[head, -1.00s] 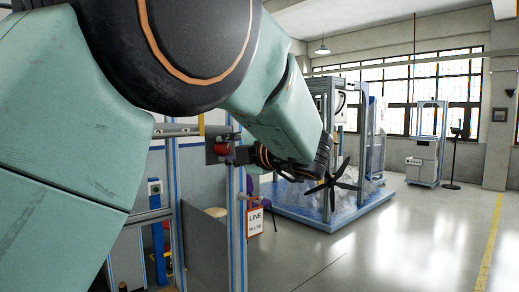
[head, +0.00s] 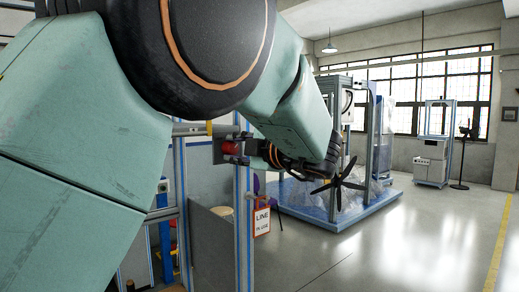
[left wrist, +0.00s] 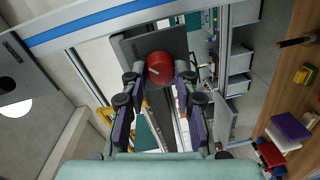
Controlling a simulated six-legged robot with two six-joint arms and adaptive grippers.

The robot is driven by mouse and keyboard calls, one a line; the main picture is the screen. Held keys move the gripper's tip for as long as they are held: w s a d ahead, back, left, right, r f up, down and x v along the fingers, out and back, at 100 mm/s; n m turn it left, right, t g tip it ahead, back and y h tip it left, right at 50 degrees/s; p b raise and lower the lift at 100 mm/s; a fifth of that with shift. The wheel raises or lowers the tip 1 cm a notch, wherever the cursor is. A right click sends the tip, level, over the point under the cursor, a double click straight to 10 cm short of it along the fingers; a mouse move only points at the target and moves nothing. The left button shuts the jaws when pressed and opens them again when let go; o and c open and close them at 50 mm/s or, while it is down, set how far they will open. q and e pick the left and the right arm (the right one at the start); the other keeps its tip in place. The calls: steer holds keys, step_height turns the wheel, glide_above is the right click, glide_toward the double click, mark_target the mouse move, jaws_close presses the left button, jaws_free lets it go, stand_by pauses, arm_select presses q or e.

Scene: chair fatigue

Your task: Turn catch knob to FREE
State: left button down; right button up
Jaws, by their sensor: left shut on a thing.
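The red catch knob (head: 229,147) sits on a dark plate on the aluminium frame in the head view. In the left wrist view the round red knob (left wrist: 159,68) has a pale line on its face, and the dark plate (left wrist: 150,45) is behind it. My left gripper (head: 240,150) reaches it from the right in the head view. In the left wrist view the left gripper (left wrist: 160,72) has a fingertip on each side of the knob and is shut on it. My right gripper is in neither view.
Aluminium posts (head: 243,220) stand below the plate, with a hanging LINE sign (head: 262,218) beside them. The left wrist view shows grey drawers (left wrist: 238,60) and a wooden bench (left wrist: 290,110) with books. Open floor (head: 400,240) lies to the right in the head view.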

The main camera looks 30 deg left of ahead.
arm_select(q)
steer(key=c, duration=1)
jaws_free()
steer(key=shift+d, duration=0.1)
